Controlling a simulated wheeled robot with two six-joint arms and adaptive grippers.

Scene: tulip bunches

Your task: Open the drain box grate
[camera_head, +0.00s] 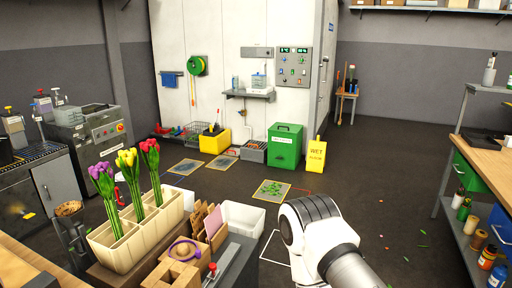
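A low grey box (254,151) stands on the floor by the white wall, left of the green bin. It looks like the drain box. Its top is too small to tell whether a grate lies closed on it. A white and dark arm link of mine shows at the bottom, right of the middle, well on the near side of the box. Neither gripper shows in the head view.
A green bin (285,146) and a yellow wet-floor sign (316,155) stand right of the box. A yellow bucket (215,141) stands left. Yellow-edged floor squares, one leaf-strewn (271,191), lie nearer. A tulip planter (130,248) is near left. Right-centre floor is mostly clear.

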